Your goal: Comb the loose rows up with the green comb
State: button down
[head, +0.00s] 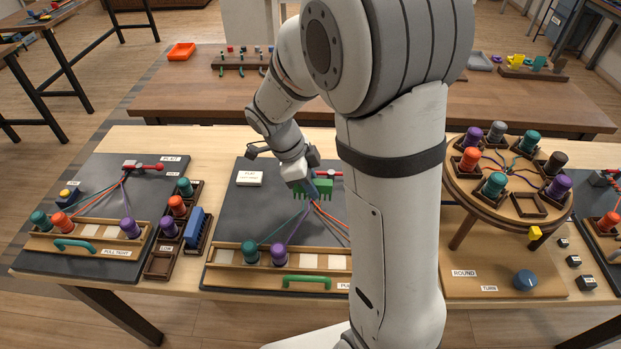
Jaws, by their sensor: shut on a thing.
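My gripper (308,184) is at the middle board and is shut on the green comb (326,188). The comb's teeth point down, at the top of the cords. Below it, teal, purple and red cords (302,220) fan out toward the front rail (228,280). Teal (250,253) and purple (279,255) bobbins stand in the rail's left part. My arm hides the right part of this board and rail. Whether the comb's teeth touch the cords, and how the braided rows lie, is too small to tell.
A white labelled block (249,178) lies on the middle board. Right is a round wooden stand (469,205) with several bobbins and a blue knob (525,281).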

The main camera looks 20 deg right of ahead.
notch_tip(320, 180, down, 4)
jog(key=shift+s+a+r+b, duration=0.15)
jog(key=shift+r+b, duration=0.1)
jog(key=shift+b, duration=0.6)
notch_tip(320, 180, down, 4)
jog(key=b, duration=0.3)
jog(key=shift+f+b, duration=0.25)
jog(key=shift+b, duration=0.1)
jog(key=shift+w+d+b, duration=0.1)
jog(key=shift+w+d, duration=0.15)
jog(key=shift+w, duration=0.45)
jog(key=shift+w+d+b, duration=0.1)
jog(key=shift+w+d, duration=0.15)
jog(key=shift+w, duration=0.4)
jog(key=shift+w+d+b, duration=0.1)
jog(key=shift+w+d, duration=0.15)
jog(key=shift+w, duration=0.45)
notch_tip(320, 180, up, 9)
jog(key=s+p, duration=0.1)
jog(key=p, duration=0.3)
jog(key=shift+a, duration=0.2)
